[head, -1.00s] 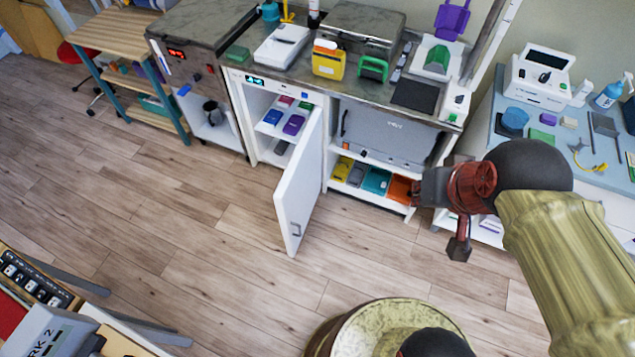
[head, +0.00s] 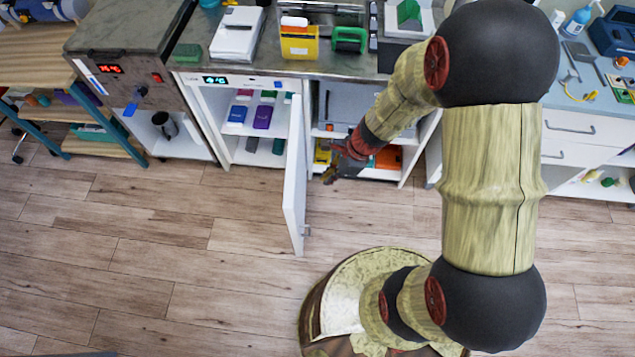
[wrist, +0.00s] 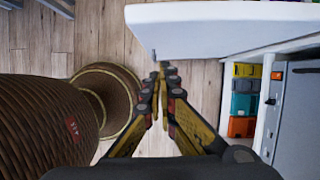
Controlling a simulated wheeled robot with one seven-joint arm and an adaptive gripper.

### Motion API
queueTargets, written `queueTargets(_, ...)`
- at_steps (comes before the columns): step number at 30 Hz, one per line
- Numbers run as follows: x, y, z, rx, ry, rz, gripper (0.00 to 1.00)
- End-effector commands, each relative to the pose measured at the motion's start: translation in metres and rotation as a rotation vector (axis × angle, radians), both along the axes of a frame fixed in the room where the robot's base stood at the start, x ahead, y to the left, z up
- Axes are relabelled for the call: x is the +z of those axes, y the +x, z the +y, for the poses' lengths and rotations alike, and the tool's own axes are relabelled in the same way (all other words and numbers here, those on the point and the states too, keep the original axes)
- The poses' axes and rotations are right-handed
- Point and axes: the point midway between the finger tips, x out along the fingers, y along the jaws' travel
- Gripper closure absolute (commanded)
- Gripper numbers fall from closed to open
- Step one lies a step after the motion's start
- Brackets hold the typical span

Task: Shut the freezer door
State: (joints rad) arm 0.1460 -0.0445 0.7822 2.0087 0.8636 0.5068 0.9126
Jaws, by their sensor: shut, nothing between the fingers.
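The white freezer door (head: 295,180) stands open, swung out from the right side of the white freezer (head: 213,97). Its inside shelves show several coloured packs. My gripper (head: 330,176) is to the right of the door, on its outer side, with fingers shut and empty. In the wrist view the door (wrist: 235,30) crosses the top, and the fingertips (wrist: 165,68) point at its near edge, close to the small grey handle (wrist: 154,55). I cannot tell whether they touch it.
Right of the freezer, an open shelf holds coloured bins (wrist: 243,98) and a grey case (wrist: 300,115). A dark oven-like unit (head: 130,70) stands left of the freezer. The wooden floor (head: 150,240) in front and to the left is clear.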

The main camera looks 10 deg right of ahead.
Motion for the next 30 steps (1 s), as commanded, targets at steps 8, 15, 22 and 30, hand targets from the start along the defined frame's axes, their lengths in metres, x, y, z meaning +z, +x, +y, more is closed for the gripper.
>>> queueTargets(8, -0.051, 0.004, 0.019, 0.007, -0.001, 0.001, 1.00)
queueTargets(15, -0.089, 0.009, 0.037, 0.011, -0.002, -0.002, 1.00)
queueTargets(22, -0.084, 0.017, 0.064, 0.009, -0.002, -0.002, 1.00)
queueTargets(30, -0.083, 0.019, 0.071, 0.007, -0.002, -0.002, 1.00)
